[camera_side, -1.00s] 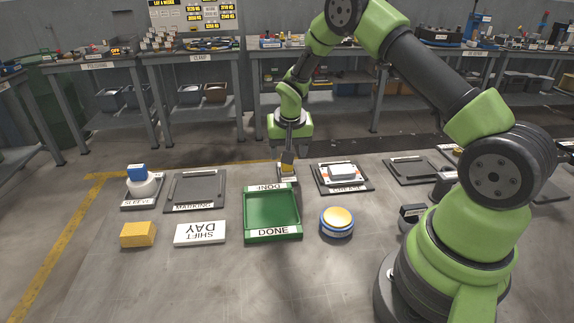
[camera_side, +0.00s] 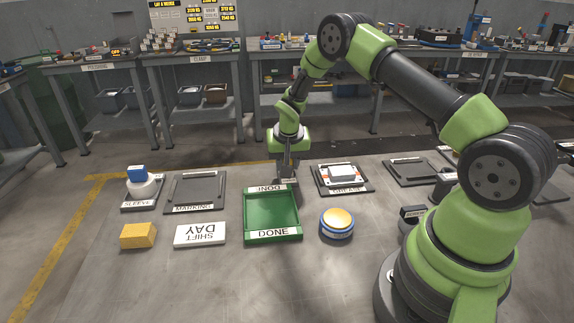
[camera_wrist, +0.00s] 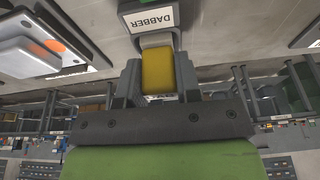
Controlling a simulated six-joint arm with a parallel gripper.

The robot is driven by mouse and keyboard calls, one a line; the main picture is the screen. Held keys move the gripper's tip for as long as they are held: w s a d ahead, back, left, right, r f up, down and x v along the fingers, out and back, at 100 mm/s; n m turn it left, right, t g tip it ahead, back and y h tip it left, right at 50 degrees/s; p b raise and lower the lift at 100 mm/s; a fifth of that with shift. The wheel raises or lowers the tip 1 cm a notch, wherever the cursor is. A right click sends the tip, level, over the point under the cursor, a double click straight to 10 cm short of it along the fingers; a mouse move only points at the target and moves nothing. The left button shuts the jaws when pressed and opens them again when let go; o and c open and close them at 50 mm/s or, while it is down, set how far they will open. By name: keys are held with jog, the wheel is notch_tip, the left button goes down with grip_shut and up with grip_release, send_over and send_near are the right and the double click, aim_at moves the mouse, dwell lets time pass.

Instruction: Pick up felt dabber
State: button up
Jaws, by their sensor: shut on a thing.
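The felt dabber shows in the wrist view as a yellow block (camera_wrist: 158,72) between my two fingers. My gripper (camera_wrist: 157,85) is shut on it. A holder with the label DABBER (camera_wrist: 153,16) is just beyond the dabber; I cannot tell whether the dabber is still seated in it. In the side view my gripper (camera_side: 287,174) points down at the far edge of the table, behind the green DONE tray. There the fingers hide most of the dabber.
The green DONE tray (camera_side: 272,214) is empty. Right of my gripper is a tray holding a white and orange item (camera_side: 342,174). The MARKING tray (camera_side: 195,190) is at left.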

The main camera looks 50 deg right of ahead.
jog(key=shift+r, duration=0.15)
notch_tip(320, 180, up, 9)
jog(key=shift+f, duration=0.2)
jog(key=s+a+g+y, duration=0.1)
jog(key=s+a+g, duration=0.25)
jog(key=s, duration=0.45)
jog(key=s+a+g+y, duration=0.1)
jog(key=s+a+g, duration=0.25)
jog(key=s, duration=0.45)
jog(key=shift+s+a+f, duration=0.15)
jog(key=shift+f, duration=1.1)
jog(key=shift+s+a+f, duration=0.1)
jog(key=shift+a+f, duration=0.05)
jog(key=shift+f, duration=1.1)
jog(key=shift+f, duration=0.6)
notch_tip(320, 180, up, 7)
